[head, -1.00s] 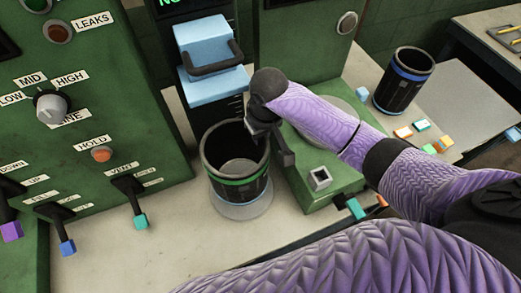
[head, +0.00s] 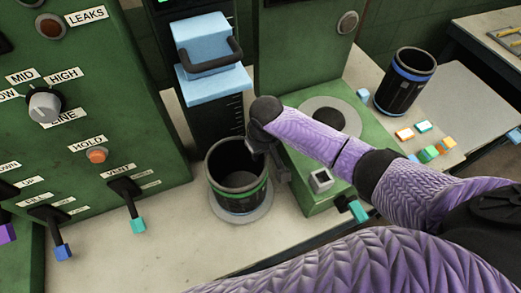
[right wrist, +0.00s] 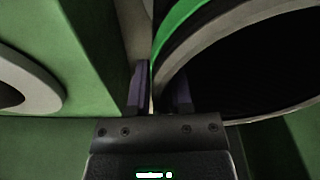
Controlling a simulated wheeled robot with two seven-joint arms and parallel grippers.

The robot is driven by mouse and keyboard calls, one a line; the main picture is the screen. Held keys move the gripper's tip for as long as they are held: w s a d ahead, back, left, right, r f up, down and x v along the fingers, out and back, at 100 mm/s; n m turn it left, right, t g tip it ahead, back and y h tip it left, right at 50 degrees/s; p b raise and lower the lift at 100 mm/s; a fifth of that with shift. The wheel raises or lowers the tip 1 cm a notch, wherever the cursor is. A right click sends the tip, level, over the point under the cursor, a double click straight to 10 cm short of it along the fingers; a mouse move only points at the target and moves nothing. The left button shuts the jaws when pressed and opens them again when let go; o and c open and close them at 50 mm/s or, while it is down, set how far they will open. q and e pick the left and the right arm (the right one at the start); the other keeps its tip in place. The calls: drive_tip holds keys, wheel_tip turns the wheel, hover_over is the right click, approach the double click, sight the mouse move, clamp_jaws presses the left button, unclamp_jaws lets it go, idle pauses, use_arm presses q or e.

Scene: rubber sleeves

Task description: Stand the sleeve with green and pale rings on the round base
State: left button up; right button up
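The sleeve with green and pale rings (head: 238,190) is a dark open cylinder, standing about upright at the middle of the head view. It is over the round base (head: 241,218), a pale disc whose front edge shows under it. I cannot tell whether its bottom fully touches the disc. My right gripper (head: 278,160) is at the sleeve's right rim. In the right wrist view its fingers (right wrist: 160,95) straddle the sleeve's wall, one outside and one inside, and look shut on it. The sleeve's green ring (right wrist: 180,30) shows there too. My left gripper is out of view.
A blue-ringed sleeve (head: 404,82) stands at the right near several coloured blocks (head: 428,152). A green box with a pale disc (head: 318,103) is right of the base. A green panel with levers (head: 95,110) is at the left. The front counter is clear.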

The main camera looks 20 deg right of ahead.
drive_tip(key=shift+o, duration=1)
drive_tip(key=r+p, duration=0.1)
drive_tip(key=r, duration=0.3)
drive_tip(key=s+r+p, duration=0.1)
drive_tip(key=r, duration=0.3)
drive_tip(key=r+p, duration=0.1)
drive_tip(key=r, duration=0.3)
drive_tip(key=shift+s+d+r, duration=0.1)
drive_tip(key=shift+s+d, duration=0.05)
drive_tip(key=shift+s, duration=0.05)
